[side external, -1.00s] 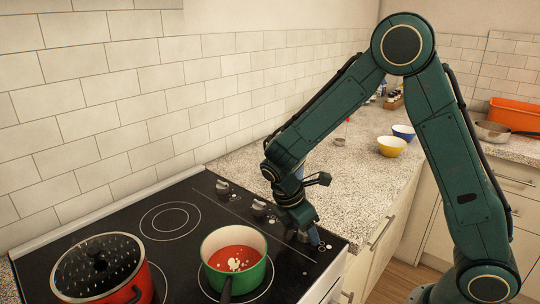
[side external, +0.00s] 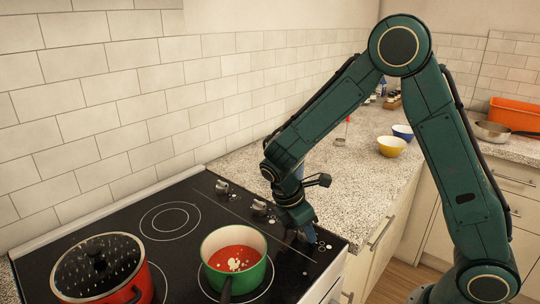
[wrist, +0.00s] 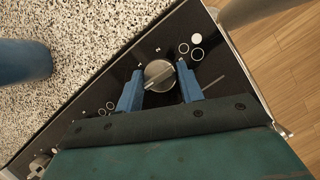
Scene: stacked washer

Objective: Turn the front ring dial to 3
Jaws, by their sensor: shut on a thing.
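The front ring dial (wrist: 159,76) is a round metal knob on the black cooktop's control strip. Its raised grip bar lies slantwise in the wrist view. My gripper (wrist: 158,78) has one blue finger on each side of the dial and is shut on it. In the side view my gripper (side external: 306,237) points down at the strip's near right end and hides most of the dial. White ring marks (wrist: 190,49) are printed beside the dial. I cannot read a number for its setting.
Two more knobs (side external: 222,187) (side external: 259,208) stand farther back along the strip. A green pot (side external: 207,267) of red soup is left of my gripper, and a lidded red pot (side external: 133,287) is farther left. Granite counter (side external: 235,162) lies behind the strip.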

